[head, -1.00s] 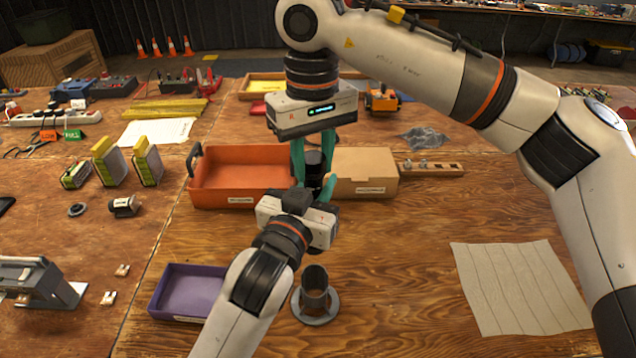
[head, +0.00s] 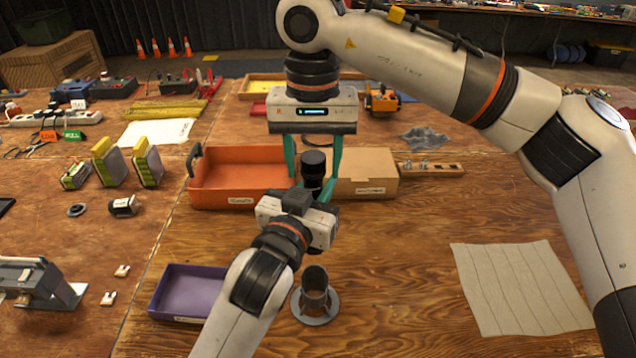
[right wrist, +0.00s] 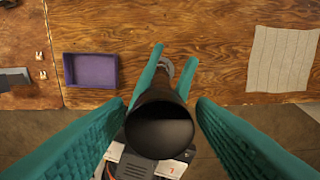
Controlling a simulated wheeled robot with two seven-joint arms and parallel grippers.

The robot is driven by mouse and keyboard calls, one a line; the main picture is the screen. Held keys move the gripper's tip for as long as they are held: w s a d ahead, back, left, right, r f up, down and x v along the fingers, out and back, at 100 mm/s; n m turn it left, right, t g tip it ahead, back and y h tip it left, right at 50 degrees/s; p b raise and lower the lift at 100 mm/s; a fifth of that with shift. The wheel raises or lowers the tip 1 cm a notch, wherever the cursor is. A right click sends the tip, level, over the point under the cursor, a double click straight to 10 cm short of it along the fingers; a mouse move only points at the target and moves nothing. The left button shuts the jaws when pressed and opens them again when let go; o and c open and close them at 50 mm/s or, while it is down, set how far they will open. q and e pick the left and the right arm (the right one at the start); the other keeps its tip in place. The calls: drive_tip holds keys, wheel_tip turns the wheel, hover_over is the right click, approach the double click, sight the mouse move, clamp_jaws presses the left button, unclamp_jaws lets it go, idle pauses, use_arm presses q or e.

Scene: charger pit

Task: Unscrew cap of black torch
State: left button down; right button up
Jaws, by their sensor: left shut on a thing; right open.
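The black torch (head: 313,163) is upright above the table, its lower part in my left gripper (head: 318,190). That gripper is shut on it; its green fingers also show beside the torch in the right wrist view. My right gripper (head: 313,172) points down from above, open, with one green finger on each side of the torch and gaps between. In the right wrist view the torch's dark round end (right wrist: 160,130) faces the camera between the spread fingers (right wrist: 160,104). I cannot tell where the cap meets the body. The torch's lower end is hidden.
A dark flanged holder (head: 315,292) stands in front, with a purple tray (head: 163,292) to its left. A pale cloth (head: 520,290) lies at right. Wood between holder and cloth is clear.

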drive_tip(key=m, duration=0.4)
drive_tip(key=shift+m, duration=0.8)
drive_tip(key=m, duration=0.5)
drive_tip(key=shift+m, duration=0.4)
drive_tip(key=shift+m, duration=1)
drive_tip(key=m, duration=0.3)
drive_tip(key=shift+m, duration=0.4)
